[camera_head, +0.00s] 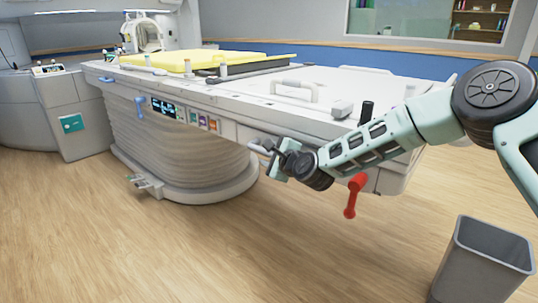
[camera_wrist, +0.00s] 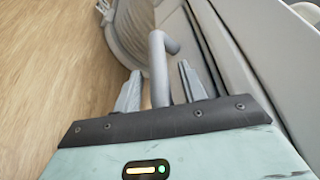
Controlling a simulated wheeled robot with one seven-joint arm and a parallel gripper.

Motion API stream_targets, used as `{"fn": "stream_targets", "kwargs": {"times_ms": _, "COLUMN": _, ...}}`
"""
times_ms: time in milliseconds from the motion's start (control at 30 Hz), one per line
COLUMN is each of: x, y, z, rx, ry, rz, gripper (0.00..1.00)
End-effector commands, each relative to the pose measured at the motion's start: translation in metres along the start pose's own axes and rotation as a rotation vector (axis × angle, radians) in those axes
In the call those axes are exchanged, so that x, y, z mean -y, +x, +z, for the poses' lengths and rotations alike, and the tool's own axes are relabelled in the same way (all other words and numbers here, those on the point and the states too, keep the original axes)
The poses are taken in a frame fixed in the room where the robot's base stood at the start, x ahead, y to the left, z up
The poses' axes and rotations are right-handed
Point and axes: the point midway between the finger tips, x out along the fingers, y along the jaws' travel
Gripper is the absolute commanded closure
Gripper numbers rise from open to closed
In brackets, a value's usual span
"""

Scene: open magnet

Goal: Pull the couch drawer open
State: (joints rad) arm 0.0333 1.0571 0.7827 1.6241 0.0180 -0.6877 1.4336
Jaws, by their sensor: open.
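The couch (camera_head: 290,100) is a long white table on a ribbed, rounded pedestal. A grey bar handle (camera_head: 258,146) stands out from its side, close to my gripper (camera_head: 270,158). In the wrist view the handle (camera_wrist: 158,65) is a round bar with a bend toward the couch side. My gripper (camera_wrist: 157,85) is open, with one finger on each side of the bar. I cannot tell whether the fingers touch it. The drawer front (camera_head: 245,133) appears flush with the couch side; its edges are partly hidden by my arm.
A red lever (camera_head: 354,196) hangs below the couch near my forearm. A grey bin (camera_head: 484,262) stands at the lower right. A foot pedal (camera_head: 146,186) sits at the pedestal base. The wooden floor (camera_head: 200,250) in front is clear.

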Motion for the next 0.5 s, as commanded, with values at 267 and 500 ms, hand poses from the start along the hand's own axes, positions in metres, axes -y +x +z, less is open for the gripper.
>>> {"fn": "stream_targets", "kwargs": {"times_ms": 267, "x": -0.0003, "y": -0.0003, "z": -0.0001, "rx": 0.000, "ry": 0.000, "rz": 0.000, "gripper": 1.00}}
{"fn": "stream_targets", "kwargs": {"times_ms": 500, "x": -0.0061, "y": -0.0033, "z": 0.0078, "rx": 0.002, "ry": 0.001, "rz": 0.002, "gripper": 1.00}}
